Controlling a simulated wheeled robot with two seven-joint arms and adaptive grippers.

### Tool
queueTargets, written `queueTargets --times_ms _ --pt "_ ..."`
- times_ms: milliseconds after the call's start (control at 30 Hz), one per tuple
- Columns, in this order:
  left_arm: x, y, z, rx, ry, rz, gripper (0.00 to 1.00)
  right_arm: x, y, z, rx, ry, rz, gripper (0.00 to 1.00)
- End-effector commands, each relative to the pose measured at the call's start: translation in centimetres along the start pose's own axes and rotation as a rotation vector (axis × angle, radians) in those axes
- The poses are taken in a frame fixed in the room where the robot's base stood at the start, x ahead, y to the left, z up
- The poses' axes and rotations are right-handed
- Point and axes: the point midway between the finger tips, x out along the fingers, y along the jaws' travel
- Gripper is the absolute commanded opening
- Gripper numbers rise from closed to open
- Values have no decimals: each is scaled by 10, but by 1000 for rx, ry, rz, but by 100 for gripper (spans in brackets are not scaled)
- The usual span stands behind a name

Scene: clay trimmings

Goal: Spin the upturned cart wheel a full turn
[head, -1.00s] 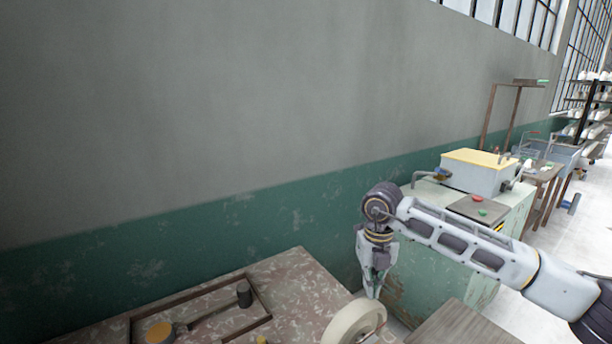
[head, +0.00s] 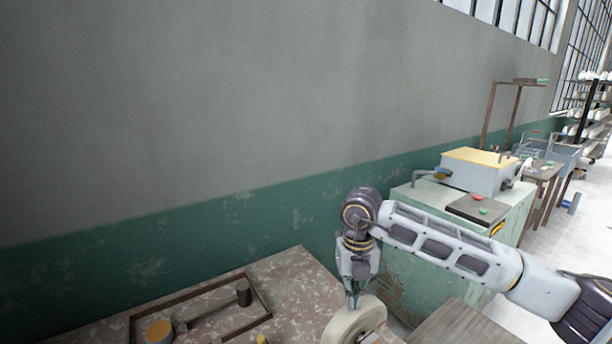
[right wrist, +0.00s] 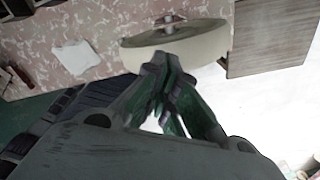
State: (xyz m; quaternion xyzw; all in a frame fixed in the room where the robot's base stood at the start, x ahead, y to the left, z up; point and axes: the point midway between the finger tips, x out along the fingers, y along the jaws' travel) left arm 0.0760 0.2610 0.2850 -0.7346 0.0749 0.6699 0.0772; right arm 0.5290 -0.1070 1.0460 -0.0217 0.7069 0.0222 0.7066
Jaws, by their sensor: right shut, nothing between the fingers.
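The cream-coloured cart wheel (head: 352,322) stands at the right end of the worn red-and-white tabletop, its lower part cut off by the bottom of the head view. My right gripper (head: 353,303) points down at the wheel's upper rim, shut and empty. In the right wrist view the wheel (right wrist: 190,42) shows its pale rim and a metal hub, and the shut fingertips (right wrist: 168,62) are at the rim's near edge. I cannot tell whether they touch it. My left gripper is not in view.
A brown-framed tray (head: 262,291) with a hammer-like tool lies on the tabletop (head: 300,280) left of the wheel. A green cabinet (head: 405,265) with a grey box stands behind my right arm. A brown wooden surface (head: 462,325) is right of the wheel. The wall runs behind.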

Motion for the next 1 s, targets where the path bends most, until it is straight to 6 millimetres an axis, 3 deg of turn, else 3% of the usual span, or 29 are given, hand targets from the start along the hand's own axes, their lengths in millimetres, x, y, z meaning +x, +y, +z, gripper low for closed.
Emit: queueTargets --times_ms 133,1000 --pt "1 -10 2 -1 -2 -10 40 0 0 0 0 0 0 0" --pt "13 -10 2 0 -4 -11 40 16 0 0 0 0 0 0"
